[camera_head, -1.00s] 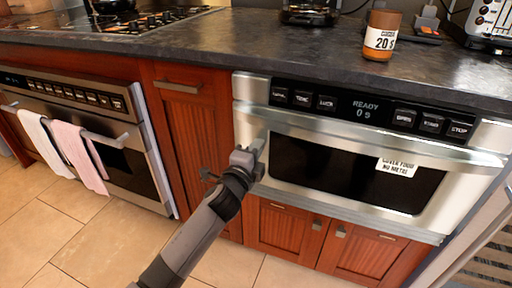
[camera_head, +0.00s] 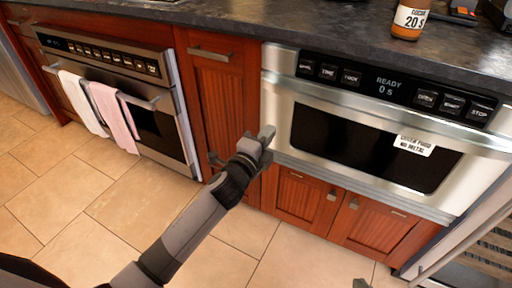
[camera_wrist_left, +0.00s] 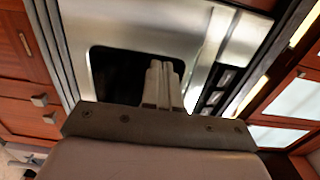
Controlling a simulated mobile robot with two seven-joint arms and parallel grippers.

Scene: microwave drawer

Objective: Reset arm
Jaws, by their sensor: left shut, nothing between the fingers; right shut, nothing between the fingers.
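My left gripper (camera_head: 267,134) is shut and empty, in front of the lower left corner of the microwave drawer (camera_head: 277,112). Whether it touches the steel front cannot be told. In the left wrist view its two fingers (camera_wrist_left: 161,80) are together, with the drawer's steel front and dark window (camera_wrist_left: 118,75) behind them. The microwave drawer is closed and its display reads READY, 0 s. A small grey tip of my right gripper (camera_head: 362,283) shows at the bottom edge of the head view; the rest of it is cut off.
An oven (camera_head: 150,115) with two towels (camera_head: 115,116) on its handle stands at left. Red wood cabinets (camera_head: 217,90) are beside and below the microwave. A jar marked 20 s (camera_head: 408,20) stands on the dark countertop (camera_head: 330,32). The tile floor (camera_head: 100,190) is clear.

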